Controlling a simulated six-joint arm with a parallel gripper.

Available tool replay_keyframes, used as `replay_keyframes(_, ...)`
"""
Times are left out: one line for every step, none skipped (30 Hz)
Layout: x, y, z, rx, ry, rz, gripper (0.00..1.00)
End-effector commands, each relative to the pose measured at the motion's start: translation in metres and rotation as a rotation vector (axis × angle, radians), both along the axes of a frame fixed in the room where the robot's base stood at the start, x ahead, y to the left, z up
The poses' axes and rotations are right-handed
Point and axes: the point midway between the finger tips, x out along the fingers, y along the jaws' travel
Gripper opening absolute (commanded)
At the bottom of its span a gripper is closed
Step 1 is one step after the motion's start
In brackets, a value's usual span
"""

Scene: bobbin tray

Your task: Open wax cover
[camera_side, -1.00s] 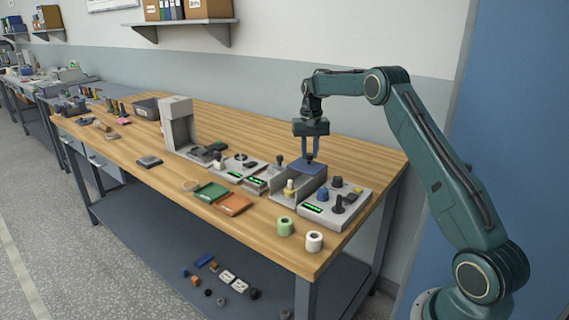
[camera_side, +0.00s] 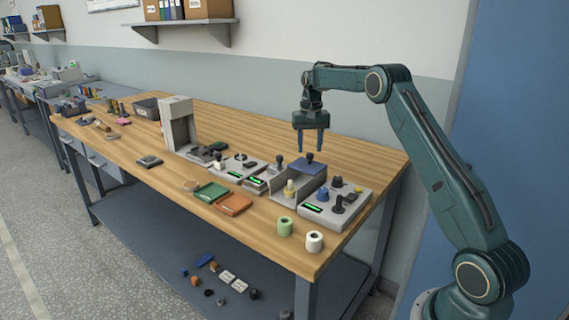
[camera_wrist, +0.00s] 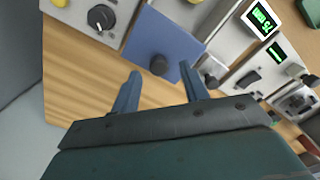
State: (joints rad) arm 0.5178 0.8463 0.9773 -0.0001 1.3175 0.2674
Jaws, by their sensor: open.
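The wax cover is a blue plate (camera_side: 314,171) with a dark knob (camera_side: 309,157), lying over the rear part of a grey box (camera_side: 309,190). The front part of the box is uncovered, and a pale yellow piece (camera_side: 290,187) shows there. In the wrist view the blue cover (camera_wrist: 166,45) and its knob (camera_wrist: 158,64) face the camera. My gripper (camera_side: 311,154) is open and empty above the cover, apart from the knob. In the wrist view the knob appears between my fingertips (camera_wrist: 161,70).
A grey control panel (camera_side: 335,207) with knobs stands right of the box. Green (camera_side: 285,227) and white (camera_side: 314,241) spools stand in front. Small devices with green displays (camera_side: 233,174) are at the left, beside a taller grey machine (camera_side: 178,125). The wood behind the cover is clear.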

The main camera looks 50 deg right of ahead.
Motion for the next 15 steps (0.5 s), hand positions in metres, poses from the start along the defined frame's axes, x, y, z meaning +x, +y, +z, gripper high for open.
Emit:
replay_keyframes(0.000,0.000,0.008,-0.001,-0.003,0.000,0.45)
replay_keyframes(0.000,0.000,0.013,-0.002,-0.004,0.000,0.45)
replay_keyframes(0.001,0.000,0.019,-0.002,-0.004,0.000,0.45)
replay_keyframes(0.001,0.000,0.024,-0.002,-0.004,0.000,0.45)
replay_keyframes(0.001,0.000,0.029,-0.003,-0.004,0.000,0.45)
replay_keyframes(0.000,0.000,0.036,-0.003,-0.004,0.000,0.45)
replay_keyframes(0.001,0.000,0.040,-0.003,-0.004,0.000,0.45)
replay_keyframes(0.001,0.000,0.045,-0.003,-0.004,0.000,0.45)
replay_keyframes(0.001,0.000,0.051,-0.002,-0.004,0.000,0.45)
replay_keyframes(0.001,0.000,0.056,-0.003,-0.004,0.000,0.45)
replay_keyframes(0.000,0.000,0.061,-0.002,-0.004,0.000,0.45)
replay_keyframes(0.001,0.000,0.066,-0.002,-0.004,0.000,0.45)
replay_keyframes(0.001,0.000,0.069,-0.002,-0.004,0.000,0.45)
replay_keyframes(0.001,0.000,0.073,-0.002,-0.004,0.000,0.45)
replay_keyframes(0.001,0.000,0.078,-0.002,-0.004,0.000,0.45)
